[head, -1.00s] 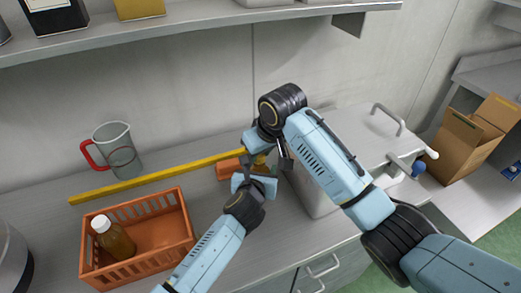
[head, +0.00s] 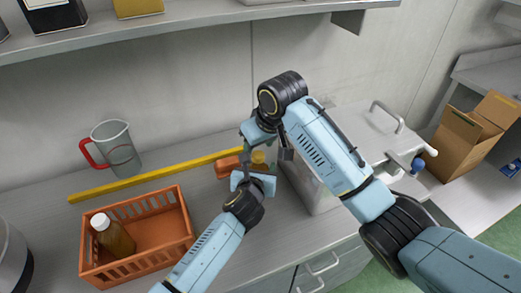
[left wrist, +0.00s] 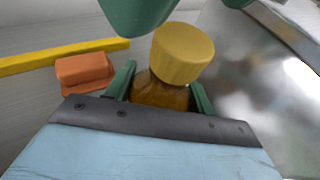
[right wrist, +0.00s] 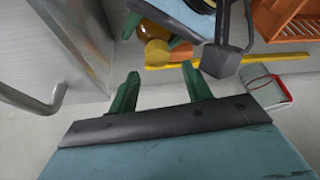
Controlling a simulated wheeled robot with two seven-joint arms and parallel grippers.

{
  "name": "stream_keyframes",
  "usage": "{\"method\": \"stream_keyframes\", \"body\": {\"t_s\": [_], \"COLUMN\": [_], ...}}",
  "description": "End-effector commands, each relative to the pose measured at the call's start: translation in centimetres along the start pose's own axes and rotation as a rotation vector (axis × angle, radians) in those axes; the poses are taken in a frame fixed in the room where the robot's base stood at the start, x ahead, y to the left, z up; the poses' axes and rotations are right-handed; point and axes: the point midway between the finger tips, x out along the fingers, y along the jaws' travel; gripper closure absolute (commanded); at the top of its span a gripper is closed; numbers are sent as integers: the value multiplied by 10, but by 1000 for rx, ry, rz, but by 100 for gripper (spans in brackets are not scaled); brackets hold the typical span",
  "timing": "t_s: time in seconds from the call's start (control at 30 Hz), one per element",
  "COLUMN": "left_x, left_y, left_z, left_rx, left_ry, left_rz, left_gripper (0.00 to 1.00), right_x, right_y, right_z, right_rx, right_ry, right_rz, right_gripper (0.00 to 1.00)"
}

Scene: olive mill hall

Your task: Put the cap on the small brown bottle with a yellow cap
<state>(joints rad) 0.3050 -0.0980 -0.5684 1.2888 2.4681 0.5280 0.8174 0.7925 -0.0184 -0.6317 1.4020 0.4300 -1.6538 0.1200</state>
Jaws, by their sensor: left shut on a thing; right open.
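The small brown bottle (left wrist: 158,93) stands between the fingers of my left gripper (left wrist: 161,88), which is shut on it. The yellow cap (left wrist: 182,54) sits on top of the bottle's neck; I cannot tell if it is fully seated. In the head view the cap (head: 258,157) shows just above my left gripper. My right gripper (right wrist: 162,72) is open and empty, close above the cap and apart from it. The cap (right wrist: 157,53) and part of the bottle (right wrist: 152,30) also show beyond its fingers in the right wrist view.
An orange block (head: 227,167) lies beside the bottle, by a yellow strip (head: 150,177). A metal box with handles (head: 370,135) stands close on the right. An orange crate (head: 185,228) holding a white-capped bottle (head: 117,238) and a jug (head: 120,150) are left. A shelf (head: 200,30) hangs above.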

Motion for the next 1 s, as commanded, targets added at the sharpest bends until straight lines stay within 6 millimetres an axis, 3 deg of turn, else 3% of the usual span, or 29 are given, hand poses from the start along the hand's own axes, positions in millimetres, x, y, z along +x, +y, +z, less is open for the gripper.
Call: {"method": "stream_keyframes", "body": {"t_s": [0.2,0.6,0.77,1.0], "left_x": [0,0,0,0], "left_y": [-1,-1,-1,-1], "left_z": [-1,-1,-1,-1], "left_rx": [0,-1,-1,-2], "left_ry": [2,2,2,2], "left_rz": [-1,-1,-1,-1], "left_gripper": [100,100,100,100], "right_x": [-17,-17,-18,-19], "right_y": [-1,-3,-16,-46], "right_z": [-8,-10,-20,-39], "right_rx": [-1,-55,-292,-843], "right_ry": [1,7,32,85], "right_rz": [1,0,-7,-11], "right_gripper": [50,53,53,53]}}
